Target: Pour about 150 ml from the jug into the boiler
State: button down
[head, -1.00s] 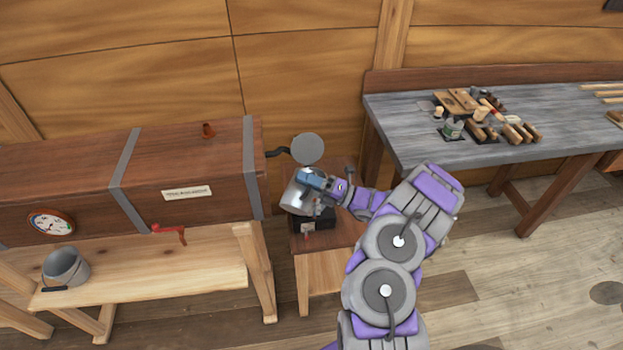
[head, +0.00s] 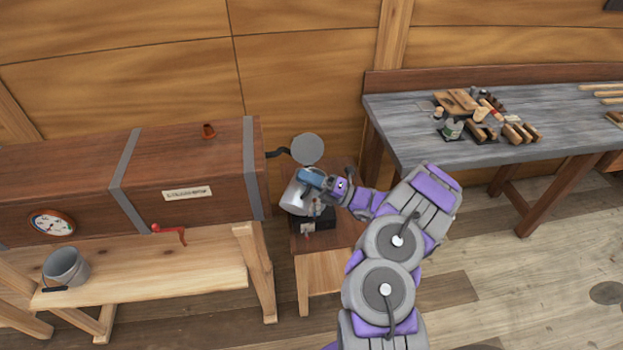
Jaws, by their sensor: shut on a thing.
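A silvery metal jug (head: 297,196) is tilted to the left above the small wooden stand, in the middle of the head view. My gripper (head: 316,182) is shut on the jug at its right side, with blue showing at the grip. The boiler seems to be the dark, low unit (head: 314,222) on the stand, below the jug; the jug and my gripper hide much of it. A round grey lid (head: 307,149) stands up behind the jug. I cannot see any liquid or its level.
A long wooden steam box (head: 190,165) with a dial (head: 53,222) and red valve handle (head: 170,233) is at the left. A grey bucket (head: 67,267) stands on the trestle below it. A workbench (head: 415,135) with several tools is at the right. The floor between is clear.

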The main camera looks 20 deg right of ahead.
aim_at(301, 205)
jog(key=shift+w+d+r, duration=0.1)
jog(key=shift+f, duration=0.2)
jog(key=s+a+n+g, duration=0.1)
jog(key=n, duration=0.1)
jog(key=s+a+f+n+g+b, duration=0.1)
jog(key=n, duration=0.2)
jog(key=s+a+f+n+g+y+b, duration=0.1)
jog(key=n, duration=0.2)
jog(key=shift+a+f, duration=0.1)
jog(key=shift+f, duration=0.05)
jog(key=shift+s+a+f+n+g+b, duration=0.3)
jog(key=shift+s+f+n+g+b, duration=0.1)
jog(key=shift+f+n, duration=0.35)
jog(key=shift+r, duration=0.1)
